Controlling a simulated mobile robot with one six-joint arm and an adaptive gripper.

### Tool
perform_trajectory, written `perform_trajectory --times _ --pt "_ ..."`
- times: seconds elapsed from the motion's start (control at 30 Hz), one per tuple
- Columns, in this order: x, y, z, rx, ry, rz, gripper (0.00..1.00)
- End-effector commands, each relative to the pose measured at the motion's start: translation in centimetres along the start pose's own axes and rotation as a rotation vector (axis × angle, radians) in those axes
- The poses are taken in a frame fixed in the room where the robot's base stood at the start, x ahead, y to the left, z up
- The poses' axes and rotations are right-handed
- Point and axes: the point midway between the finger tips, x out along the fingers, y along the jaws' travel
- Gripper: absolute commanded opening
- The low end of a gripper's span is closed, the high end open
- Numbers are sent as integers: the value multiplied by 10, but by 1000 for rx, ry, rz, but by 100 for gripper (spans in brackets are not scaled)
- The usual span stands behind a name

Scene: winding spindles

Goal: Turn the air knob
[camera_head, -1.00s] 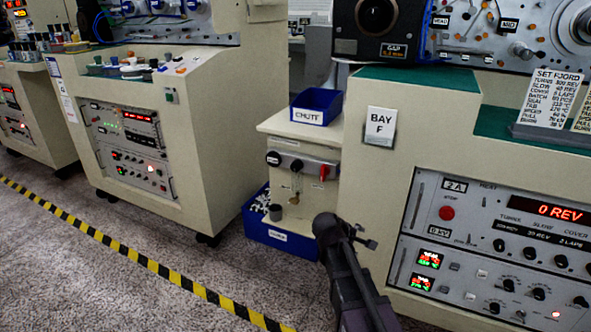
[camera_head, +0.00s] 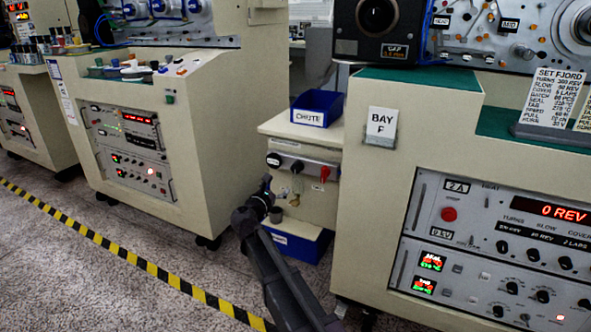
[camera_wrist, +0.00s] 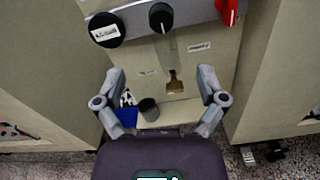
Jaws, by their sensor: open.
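A panel on the small cream cabinet (camera_head: 318,200) carries a round black labelled part (camera_head: 273,159), a black knob with a white pointer (camera_head: 297,166) and a red knob (camera_head: 324,173). In the wrist view, the labelled part (camera_wrist: 104,30), black pointer knob (camera_wrist: 160,17) and partly cut-off red knob (camera_wrist: 228,10) lie along the top. I cannot read which is marked air. My gripper (camera_wrist: 160,74) is open and empty, its fingers spread below the black pointer knob and apart from it. In the head view my gripper (camera_head: 267,186) is in front of the cabinet's left side.
A blue CHUTE bin (camera_head: 316,108) stands on the cabinet. A lower blue bin (camera_head: 300,243) is partly behind my arm. A dark grey cup (camera_wrist: 149,109) sits below the panel. Large machines flank the cabinet closely. Floor is clear up to the striped tape (camera_head: 140,262).

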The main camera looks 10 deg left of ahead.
Motion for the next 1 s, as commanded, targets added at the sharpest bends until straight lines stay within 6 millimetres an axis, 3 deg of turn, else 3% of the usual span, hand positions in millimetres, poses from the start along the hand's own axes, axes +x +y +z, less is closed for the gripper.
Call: perform_trajectory --times 0.47,1.0 --pt "15 -1 0 3 1 -3 90" --pt "91 -1 0 4 1 -5 90"
